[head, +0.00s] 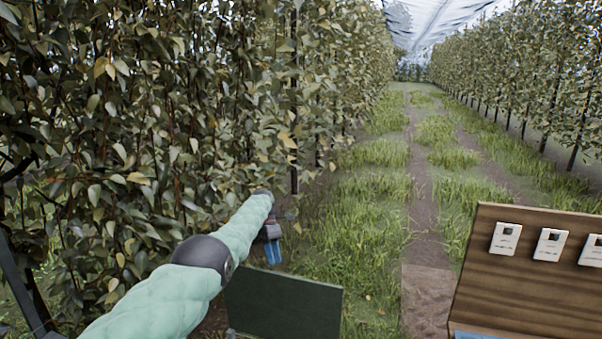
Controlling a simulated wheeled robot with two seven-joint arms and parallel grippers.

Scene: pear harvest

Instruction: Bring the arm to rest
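My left arm (170,295), in a pale green padded sleeve, reaches in from the bottom left. It stretches forward beside the leafy tree row on the left. My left gripper (273,262) hangs down at its far end, with blue fingers pointing at the ground. The fingers look close together, but they are too small to tell whether they are open or shut. I see no fruit at them. My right arm and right gripper are not in view.
A dark green panel (285,305) stands below and near the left gripper. A wooden board (520,285) with white cards (506,238) is at the lower right. Dense foliage (150,130) fills the left. A grassy lane with a dirt track (420,200) runs clear ahead.

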